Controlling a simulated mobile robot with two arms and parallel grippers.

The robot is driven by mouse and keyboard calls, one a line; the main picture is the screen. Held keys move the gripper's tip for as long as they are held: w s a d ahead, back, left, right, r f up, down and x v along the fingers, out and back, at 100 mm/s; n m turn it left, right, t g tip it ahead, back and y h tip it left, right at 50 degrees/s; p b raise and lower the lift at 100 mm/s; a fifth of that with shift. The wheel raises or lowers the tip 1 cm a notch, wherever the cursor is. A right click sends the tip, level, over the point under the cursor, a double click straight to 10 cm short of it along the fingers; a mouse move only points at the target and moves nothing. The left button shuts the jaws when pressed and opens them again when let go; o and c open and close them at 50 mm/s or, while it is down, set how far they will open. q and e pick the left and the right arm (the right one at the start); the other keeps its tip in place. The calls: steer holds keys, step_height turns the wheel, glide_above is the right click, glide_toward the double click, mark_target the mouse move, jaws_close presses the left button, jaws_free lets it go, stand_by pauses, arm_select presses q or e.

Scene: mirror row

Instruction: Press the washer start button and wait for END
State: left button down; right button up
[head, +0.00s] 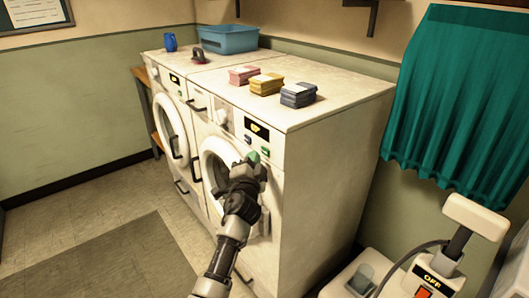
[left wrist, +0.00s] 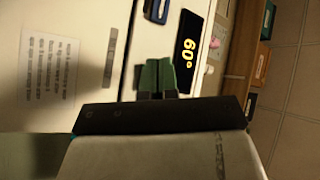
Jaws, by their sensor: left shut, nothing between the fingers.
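The washer (head: 287,195) is the nearer of two white front-loading machines. Its dark display (head: 257,130) shows yellow characters, and reads 60° in the left wrist view (left wrist: 188,50). Below the display are a small blue button (head: 248,139), also in the left wrist view (left wrist: 156,10), and a small green button (head: 265,152). My left gripper (head: 253,157) is shut and empty, its green tips at the panel close beside the green button. The tips also show in the left wrist view (left wrist: 157,76). I cannot tell whether they touch the button. My right gripper is not in view.
A second machine (head: 172,110) stands to the left. On top are folded stacks (head: 265,84), a blue basin (head: 228,40) and a blue mug (head: 170,42). A unit reading OFF (head: 433,276) stands at lower right. The floor at left is clear.

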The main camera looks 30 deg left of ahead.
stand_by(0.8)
arm_select(q)
steer(key=shift+w+d+b, duration=0.2)
steer(key=shift+w+b, duration=0.1)
steer(key=shift+w, duration=0.1)
steer(key=shift+w+d, duration=0.1)
steer(key=shift+w, duration=0.2)
stand_by(0.6)
stand_by(0.3)
steer(key=shift+s+a, duration=0.3)
steer(key=shift+s, duration=0.4)
steer(key=shift+s, duration=0.1)
steer(key=s, duration=0.1)
steer(key=s+a+p, duration=0.1)
steer(key=s, duration=0.1)
steer(key=s+a+p, duration=0.1)
steer(key=shift+s, duration=0.25)
